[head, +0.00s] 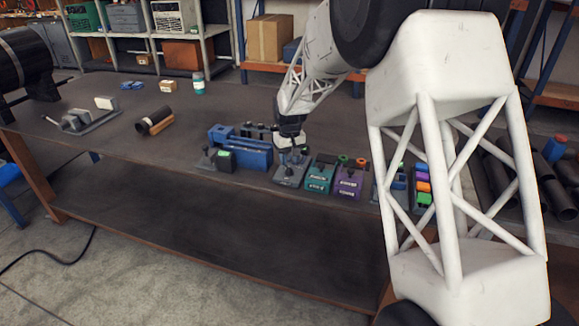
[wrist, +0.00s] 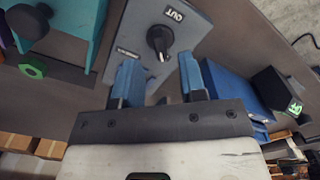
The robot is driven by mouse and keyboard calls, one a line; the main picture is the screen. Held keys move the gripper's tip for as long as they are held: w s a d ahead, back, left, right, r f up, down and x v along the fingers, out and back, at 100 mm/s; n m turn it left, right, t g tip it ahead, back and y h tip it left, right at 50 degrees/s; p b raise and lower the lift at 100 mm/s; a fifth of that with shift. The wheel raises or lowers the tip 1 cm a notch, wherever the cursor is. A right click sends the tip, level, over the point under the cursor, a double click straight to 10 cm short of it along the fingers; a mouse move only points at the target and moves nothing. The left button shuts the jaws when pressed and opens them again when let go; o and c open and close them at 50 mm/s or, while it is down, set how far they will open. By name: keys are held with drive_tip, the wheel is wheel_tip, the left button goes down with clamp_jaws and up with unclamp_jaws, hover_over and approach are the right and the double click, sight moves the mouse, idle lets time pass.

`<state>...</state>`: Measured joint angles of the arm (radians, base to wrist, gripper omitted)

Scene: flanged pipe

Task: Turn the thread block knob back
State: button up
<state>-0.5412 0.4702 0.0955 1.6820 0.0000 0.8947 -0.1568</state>
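The thread block (wrist: 192,30) is a grey block with a black knob (wrist: 160,40) on its face. An upside-down label beside the knob reads "OUT", and a smaller label sits near the block's left edge. In the head view the block (head: 289,175) is near the table's front edge, partly under my gripper (head: 291,148). In the wrist view my gripper (wrist: 160,75) is open, its two blue fingers apart with nothing between them. The knob appears just beyond the fingertips, roughly centred between them. I cannot tell the exact height above it.
A blue fixture (head: 246,154) stands close on the block's left in the head view. A dark pipe piece (head: 153,118) and a grey clamp (head: 82,121) lie farther left, with bare tabletop between.

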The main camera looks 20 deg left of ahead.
sight(289, 167)
drive_tip(key=shift+f, duration=1.85)
drive_tip(key=shift+c, duration=0.4)
clamp_jaws()
